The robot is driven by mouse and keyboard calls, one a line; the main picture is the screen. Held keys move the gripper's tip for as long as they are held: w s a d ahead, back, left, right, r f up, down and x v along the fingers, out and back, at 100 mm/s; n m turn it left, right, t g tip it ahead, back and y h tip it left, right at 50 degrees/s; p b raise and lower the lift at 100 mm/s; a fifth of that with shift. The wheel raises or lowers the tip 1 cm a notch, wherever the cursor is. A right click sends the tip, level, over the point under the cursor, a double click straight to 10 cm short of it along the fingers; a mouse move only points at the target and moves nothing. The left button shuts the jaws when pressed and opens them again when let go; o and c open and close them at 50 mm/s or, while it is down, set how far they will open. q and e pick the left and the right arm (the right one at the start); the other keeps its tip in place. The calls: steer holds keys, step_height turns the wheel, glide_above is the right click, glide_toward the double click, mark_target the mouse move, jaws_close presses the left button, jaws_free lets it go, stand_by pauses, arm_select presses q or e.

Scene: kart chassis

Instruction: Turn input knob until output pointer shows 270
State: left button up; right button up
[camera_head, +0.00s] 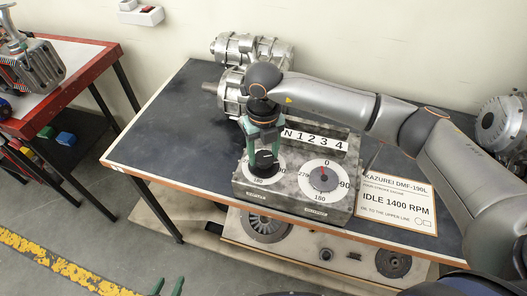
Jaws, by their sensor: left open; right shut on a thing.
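A grey speckled box (295,207) stands on the dark workbench. Its left dial has the black input knob (263,166), with 90 and 180 marks showing around it. My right gripper (264,154) comes down from above and is shut on the knob, hiding part of it and its dial. The right dial is the output dial (324,179), a grey disc with marks 0, 90, 180 and 270. Its red pointer (323,170) points up, close to 0. My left gripper (166,287) is open and empty at the bottom edge, only its green fingertips showing.
A sign reading IDLE 1400 RPM (397,200) lies right of the box. A metal motor part (233,94) stands behind it. The bench (165,130) is clear on the left. A red-edged table (77,78) stands further left. A lower shelf (300,243) holds parts.

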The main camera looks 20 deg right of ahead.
mark_target(264, 156)
stand_by(0.3)
steer(key=o, duration=1.4)
steer(key=shift+c, duration=0.2)
step_height(264, 156, up, 13)
steer(key=b, duration=0.1)
steer(key=shift+f, duration=0.2)
